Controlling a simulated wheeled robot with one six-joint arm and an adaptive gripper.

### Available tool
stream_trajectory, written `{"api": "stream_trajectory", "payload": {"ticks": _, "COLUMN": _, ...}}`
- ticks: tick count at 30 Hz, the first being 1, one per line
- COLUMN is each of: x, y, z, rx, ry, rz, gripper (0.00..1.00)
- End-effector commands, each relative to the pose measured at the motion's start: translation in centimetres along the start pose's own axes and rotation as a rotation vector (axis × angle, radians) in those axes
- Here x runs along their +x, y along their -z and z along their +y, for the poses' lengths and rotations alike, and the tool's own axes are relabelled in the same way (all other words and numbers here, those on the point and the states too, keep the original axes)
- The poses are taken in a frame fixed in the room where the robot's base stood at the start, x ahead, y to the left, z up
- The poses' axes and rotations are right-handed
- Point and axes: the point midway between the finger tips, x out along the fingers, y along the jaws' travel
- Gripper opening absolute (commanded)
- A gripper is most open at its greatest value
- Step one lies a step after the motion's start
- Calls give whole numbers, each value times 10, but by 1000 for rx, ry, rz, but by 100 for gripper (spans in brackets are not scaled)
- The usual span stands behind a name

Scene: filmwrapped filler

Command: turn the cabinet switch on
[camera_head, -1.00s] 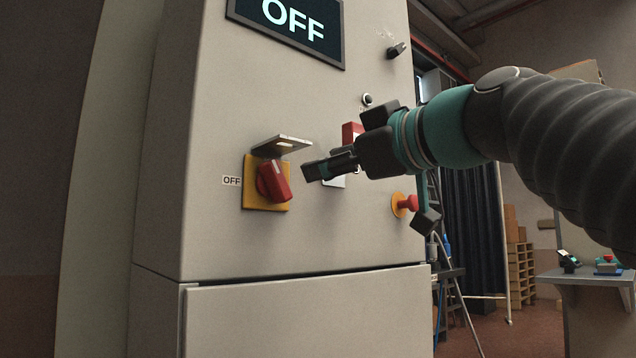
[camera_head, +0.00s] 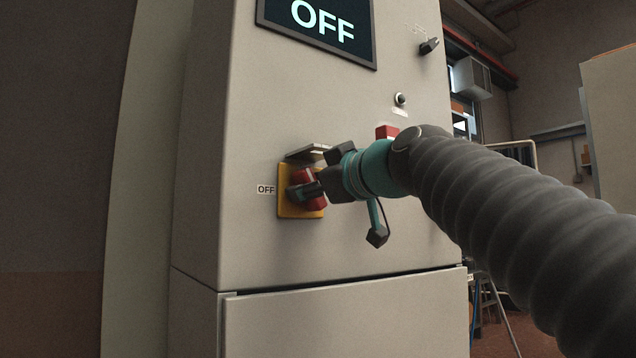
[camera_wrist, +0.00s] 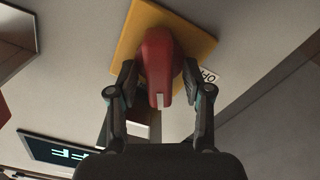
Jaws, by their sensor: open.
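The cabinet switch is a red rotary handle (camera_head: 312,188) on a yellow square plate (camera_head: 286,206), with an OFF label (camera_head: 265,189) at its left. The display (camera_head: 318,30) above reads OFF. My gripper (camera_head: 303,191) is at the switch and hides part of the handle in the head view. In the wrist view the red handle (camera_wrist: 158,68) lies between the two open fingers of my gripper (camera_wrist: 158,84). A small gap shows beside the handle, and I cannot tell whether either finger touches it.
A black knob (camera_head: 429,46) and a small round button (camera_head: 400,99) are higher on the grey cabinet (camera_head: 250,250). A red part (camera_head: 386,132) shows behind my arm.

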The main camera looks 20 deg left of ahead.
Motion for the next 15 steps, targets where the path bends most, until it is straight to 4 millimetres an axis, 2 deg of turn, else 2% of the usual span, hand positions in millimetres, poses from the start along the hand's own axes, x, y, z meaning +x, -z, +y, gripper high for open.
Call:
{"api": "stream_trajectory", "payload": {"ticks": 7, "x": 1, "y": 0, "z": 0, "rx": 0, "ry": 0, "rz": 0, "gripper": 50}}
{"api": "stream_trajectory", "payload": {"ticks": 8, "x": 1, "y": 0, "z": 0, "rx": 0, "ry": 0, "rz": 0, "gripper": 48}}
{"api": "stream_trajectory", "payload": {"ticks": 13, "x": 1, "y": 0, "z": 0, "rx": 0, "ry": 0, "rz": -1, "gripper": 5}}
{"api": "stream_trajectory", "payload": {"ticks": 14, "x": 1, "y": 0, "z": 0, "rx": 0, "ry": 0, "rz": -1, "gripper": 0}}
{"api": "stream_trajectory", "payload": {"ticks": 15, "x": 1, "y": 0, "z": 0, "rx": 0, "ry": 0, "rz": -1, "gripper": 0}}
